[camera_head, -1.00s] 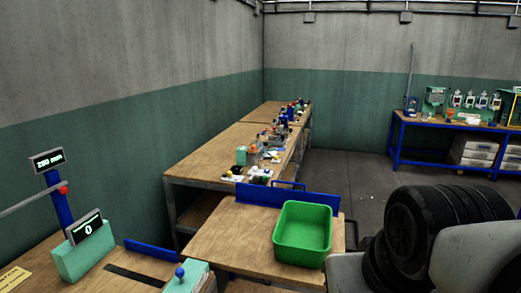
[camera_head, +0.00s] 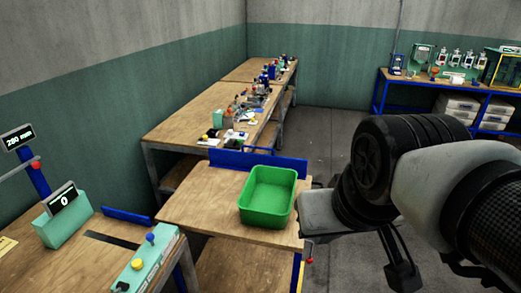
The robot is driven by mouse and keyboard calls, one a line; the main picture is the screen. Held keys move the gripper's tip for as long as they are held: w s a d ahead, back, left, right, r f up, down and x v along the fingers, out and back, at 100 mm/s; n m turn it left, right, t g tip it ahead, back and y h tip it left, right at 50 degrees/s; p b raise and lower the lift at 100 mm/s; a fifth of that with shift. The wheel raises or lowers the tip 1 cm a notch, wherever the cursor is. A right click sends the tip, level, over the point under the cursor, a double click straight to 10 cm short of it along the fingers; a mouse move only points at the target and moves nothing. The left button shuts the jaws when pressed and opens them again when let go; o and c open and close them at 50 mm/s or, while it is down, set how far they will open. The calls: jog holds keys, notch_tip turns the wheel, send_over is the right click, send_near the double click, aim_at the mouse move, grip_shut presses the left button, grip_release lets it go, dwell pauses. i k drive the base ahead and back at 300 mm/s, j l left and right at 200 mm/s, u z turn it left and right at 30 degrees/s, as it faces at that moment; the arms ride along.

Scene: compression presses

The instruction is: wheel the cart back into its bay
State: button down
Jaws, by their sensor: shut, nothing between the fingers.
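The cart (camera_head: 195,208) has a wooden top, a blue upright board along its far edge and a lower wooden shelf. A green bin (camera_head: 267,197) sits on its right half. A small lever with a red knob (camera_head: 310,260) shows at its near right corner. My arm fills the right side and hides the floor just right of the cart. The dark end of my gripper (camera_head: 402,272) shows below the arm, shut and empty, right of the cart and apart from it. The bay's markings cannot be made out.
A press station (camera_head: 140,262) with displays stands at the lower left, close to the cart. A long workbench (camera_head: 178,125) with small items runs along the left wall behind the cart. A blue-framed bench (camera_head: 385,77) stands at the back right. The floor (camera_head: 330,135) between is clear.

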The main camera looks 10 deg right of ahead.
aim_at(237, 256)
jog(key=l+u, duration=0.2)
jog(key=l, duration=0.55)
jog(key=k+l+u, duration=0.15)
jog(key=l, duration=0.6)
jog(key=i+l, duration=0.35)
jog(key=i, duration=0.15)
jog(key=i+l+u, duration=0.15)
jog(key=i+l, duration=0.2)
jog(key=i, duration=0.15)
